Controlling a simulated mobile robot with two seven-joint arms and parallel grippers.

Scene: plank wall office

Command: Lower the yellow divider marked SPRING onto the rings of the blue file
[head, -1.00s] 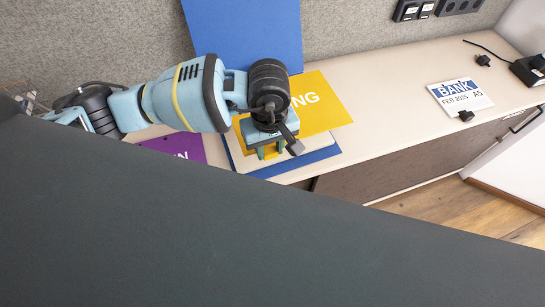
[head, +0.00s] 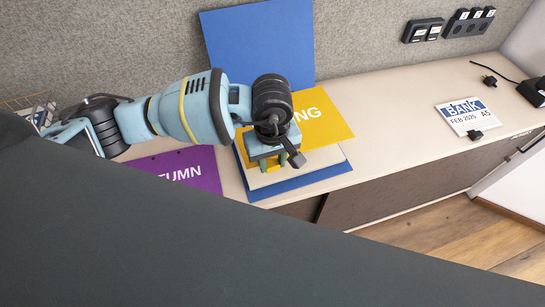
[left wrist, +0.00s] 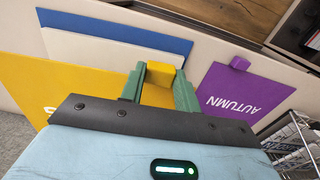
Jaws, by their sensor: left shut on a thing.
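The yellow divider (head: 325,122) shows the letters "NG"; my arm hides the rest of its word. It overlaps the open blue file, whose cover (head: 258,48) stands up against the wall and whose base (head: 305,181) lies on the counter with a pale sheet. The divider sticks out past the file's right side. The rings are hidden. My left gripper (head: 268,163) is shut on the divider's yellow grip block, which shows between the fingers in the left wrist view (left wrist: 160,70). I cannot tell the height of the divider above the file. My right gripper is not in view.
A purple AUTUMN divider (head: 182,168) lies left of the file, with a purple block (left wrist: 240,62) on it. A BANK calendar card (head: 468,115) lies to the right. Sockets (head: 468,22) are on the wall. The counter between file and card is clear.

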